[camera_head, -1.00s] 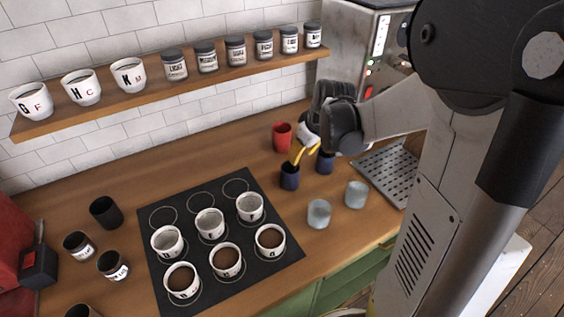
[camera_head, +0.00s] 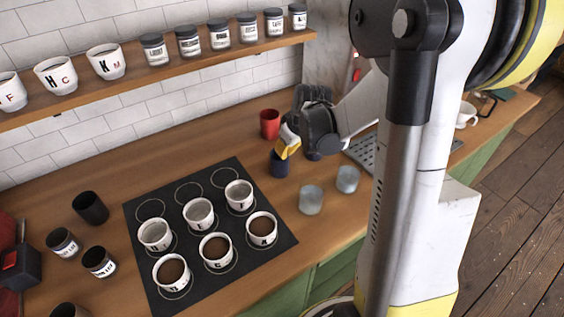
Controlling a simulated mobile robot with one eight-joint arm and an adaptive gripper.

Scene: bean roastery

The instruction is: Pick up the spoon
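My gripper (camera_head: 286,149), with yellow fingertips, is at the mouth of a dark blue cup (camera_head: 279,165) on the wooden counter. The fingertips overlap in this view and cover part of the cup's rim, so I cannot tell whether they are open or shut. I cannot make out a spoon; anything in the cup or between the fingertips is hidden or too small to see.
A red cup (camera_head: 270,124) stands just behind the blue cup. Two grey-blue cups (camera_head: 311,199) (camera_head: 347,179) stand in front, right of a black mat (camera_head: 275,243) with several white cups. A shelf (camera_head: 133,81) with cups and jars runs along the wall. A drip tray (camera_head: 361,151) lies right.

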